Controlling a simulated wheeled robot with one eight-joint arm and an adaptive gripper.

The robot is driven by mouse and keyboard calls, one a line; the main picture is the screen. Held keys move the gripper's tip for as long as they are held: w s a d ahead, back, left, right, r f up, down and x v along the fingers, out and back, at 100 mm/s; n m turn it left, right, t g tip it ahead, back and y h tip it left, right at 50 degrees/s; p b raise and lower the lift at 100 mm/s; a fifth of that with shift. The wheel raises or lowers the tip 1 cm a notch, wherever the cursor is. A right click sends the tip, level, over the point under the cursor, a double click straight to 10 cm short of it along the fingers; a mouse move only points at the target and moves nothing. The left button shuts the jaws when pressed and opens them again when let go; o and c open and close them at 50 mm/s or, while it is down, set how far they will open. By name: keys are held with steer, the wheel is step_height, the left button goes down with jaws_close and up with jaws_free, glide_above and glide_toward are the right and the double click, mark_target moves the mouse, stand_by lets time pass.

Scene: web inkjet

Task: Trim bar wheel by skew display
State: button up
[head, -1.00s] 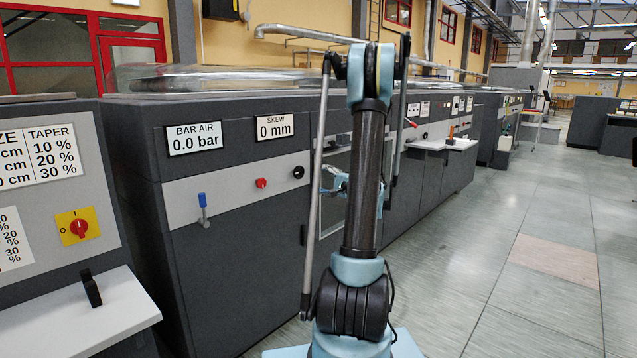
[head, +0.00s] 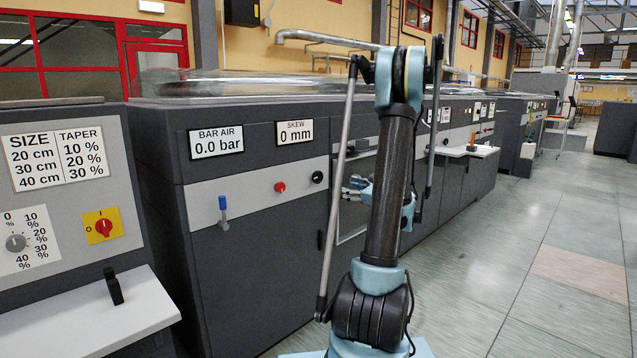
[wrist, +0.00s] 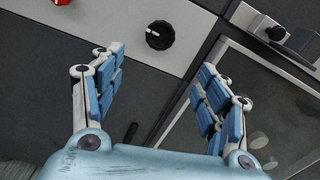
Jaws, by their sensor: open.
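The skew display (head: 296,132) is a white panel reading "SKEW 0 mm" on the dark grey machine. Below it, on the light grey strip, is a small black round wheel (head: 318,177). In the wrist view the black wheel (wrist: 160,35) shows near the top middle, with a white pointer mark. My gripper (wrist: 162,60) is open and empty, its blue-padded fingers on either side below the wheel in that picture, apart from it. In the head view my gripper (head: 357,187) is right of the wheel, partly hidden behind my arm.
A red knob (head: 280,187) sits left of the wheel, and a blue-handled lever (head: 223,210) further left under the "BAR AIR 0.0 bar" display (head: 216,141). A framed window (wrist: 240,110) lies right of the wheel in the wrist view. Open floor (head: 500,260) extends to the right.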

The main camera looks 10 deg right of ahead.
mark_target(319, 179)
steer(key=shift+m, duration=0.4)
steer(key=x, duration=1.7)
steer(key=shift+c, duration=0.6)
steer(key=c, duration=1)
